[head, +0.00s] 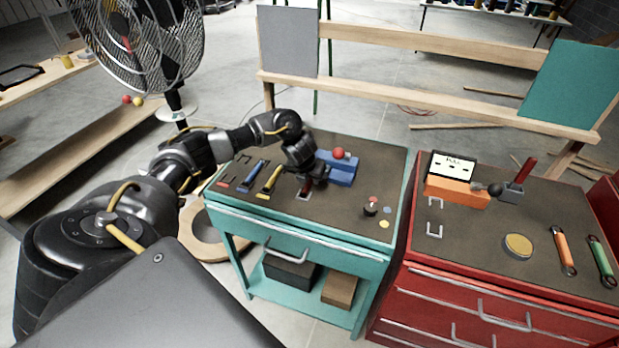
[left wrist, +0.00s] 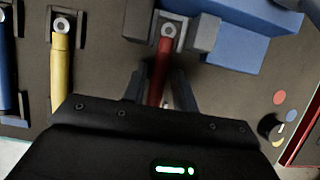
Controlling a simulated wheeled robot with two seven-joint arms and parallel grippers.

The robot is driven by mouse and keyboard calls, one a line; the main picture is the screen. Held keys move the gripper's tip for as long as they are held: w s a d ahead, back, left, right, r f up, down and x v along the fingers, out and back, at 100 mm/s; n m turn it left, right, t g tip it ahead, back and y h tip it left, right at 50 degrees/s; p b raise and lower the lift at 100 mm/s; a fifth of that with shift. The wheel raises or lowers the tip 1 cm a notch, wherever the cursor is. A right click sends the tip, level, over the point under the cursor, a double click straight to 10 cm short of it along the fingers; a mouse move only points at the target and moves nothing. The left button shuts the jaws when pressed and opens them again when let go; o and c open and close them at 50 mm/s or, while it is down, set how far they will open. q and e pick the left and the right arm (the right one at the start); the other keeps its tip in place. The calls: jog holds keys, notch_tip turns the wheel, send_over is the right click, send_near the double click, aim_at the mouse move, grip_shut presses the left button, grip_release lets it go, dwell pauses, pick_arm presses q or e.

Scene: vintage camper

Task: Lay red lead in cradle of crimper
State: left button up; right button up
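The red lead (left wrist: 158,75) points away from my left gripper in the left wrist view, slightly slanted. Its ring end lies between the grey blocks (left wrist: 205,32) of the crimper's cradle, beside the blue crimper body (left wrist: 235,45). My left gripper (left wrist: 160,88) has a finger on each side of the lead, with a gap visible on the right, so it looks open. In the head view my left gripper (head: 312,180) is low over the teal cabinet's top, just left of the blue crimper (head: 342,174) with its red ball knob (head: 338,153). My right gripper is not in view.
A blue lead (head: 253,174) and a yellow lead (head: 270,179) lie in holders left of the gripper. A small black knob (head: 370,209) and coloured dots are at the right of the teal cabinet (head: 290,222). A red cabinet (head: 470,295) with tools stands beside it.

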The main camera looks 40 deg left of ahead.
pick_arm(q)
jog(key=shift+o, duration=1.2)
jog(key=v, duration=0.6)
jog(key=shift+r, duration=0.25)
jog(key=p+v, duration=0.2)
jog(key=v, duration=0.2)
jog(key=shift+s+r, duration=0.15)
